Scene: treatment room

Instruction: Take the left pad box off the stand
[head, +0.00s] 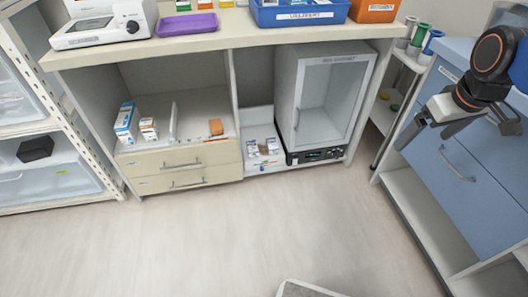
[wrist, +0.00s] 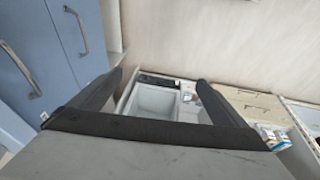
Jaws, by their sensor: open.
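I cannot make out for sure which item is the left pad box, or which thing is its stand. A blue-and-white box (head: 126,122) stands at the left on the open shelf above the cream drawers, and a smaller white box (head: 148,129) is just right of it. Boxes also show at the right edge of the wrist view (wrist: 272,136). My gripper (head: 422,139) is at the right, in front of the blue drawer cabinet and far from those boxes. Its fingers are apart with nothing between them, as the wrist view shows too (wrist: 160,79).
The blue drawer cabinet (head: 455,165) is close to my gripper. A glass-door cabinet (head: 328,95) stands under the counter (head: 230,32), with small packs (head: 262,147) beside it. A white rack (head: 75,150) is at the left. The floor (head: 220,235) in the middle is mostly clear.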

